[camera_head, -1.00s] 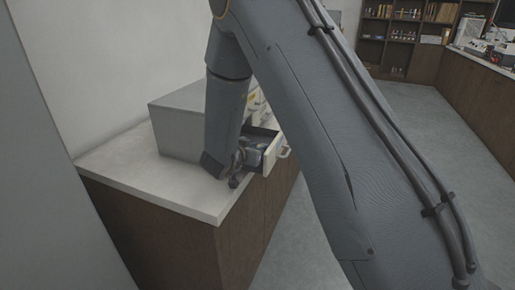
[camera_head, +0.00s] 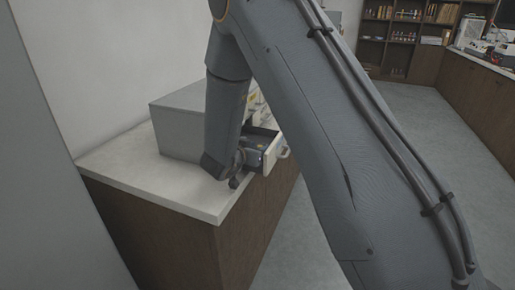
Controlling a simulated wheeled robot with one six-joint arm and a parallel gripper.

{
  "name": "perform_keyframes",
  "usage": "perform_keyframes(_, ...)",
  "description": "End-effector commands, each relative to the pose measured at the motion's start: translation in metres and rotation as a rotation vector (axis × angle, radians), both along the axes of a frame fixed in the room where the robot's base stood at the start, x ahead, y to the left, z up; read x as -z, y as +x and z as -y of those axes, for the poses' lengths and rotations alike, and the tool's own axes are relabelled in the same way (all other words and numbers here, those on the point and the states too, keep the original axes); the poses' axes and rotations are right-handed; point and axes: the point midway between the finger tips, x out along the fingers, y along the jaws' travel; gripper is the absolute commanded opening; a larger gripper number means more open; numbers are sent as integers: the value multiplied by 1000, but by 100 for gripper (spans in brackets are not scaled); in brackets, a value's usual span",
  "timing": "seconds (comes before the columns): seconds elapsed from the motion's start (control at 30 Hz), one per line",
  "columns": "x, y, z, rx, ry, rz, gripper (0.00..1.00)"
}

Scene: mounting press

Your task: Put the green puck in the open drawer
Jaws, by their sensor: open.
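The open drawer (camera_head: 271,158) sticks out of a grey cabinet (camera_head: 175,130) on the counter, its pale front and handle facing right. My gripper (camera_head: 250,160) is at the drawer, partly inside or just over its left side; I cannot tell which. Its jaws are open, and the fingertips are small and mostly hidden by my own wrist. No green puck can be seen in this view; my arm covers part of the drawer and the cabinet front.
The pale countertop (camera_head: 150,180) is clear to the left and front of the cabinet. A wall stands behind it. A bookshelf (camera_head: 400,35) and another wooden counter (camera_head: 480,90) are far off at the right, with open floor (camera_head: 400,130) between.

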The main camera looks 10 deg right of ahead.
Motion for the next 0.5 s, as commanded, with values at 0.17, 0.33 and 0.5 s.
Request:
perform_keyframes(0.17,12,-7,2,6,14,-25,41)
perform_keyframes(0.33,-2,-19,-11,1,12,-24,41)
perform_keyframes(0.5,-18,-45,-35,-2,10,-19,41)
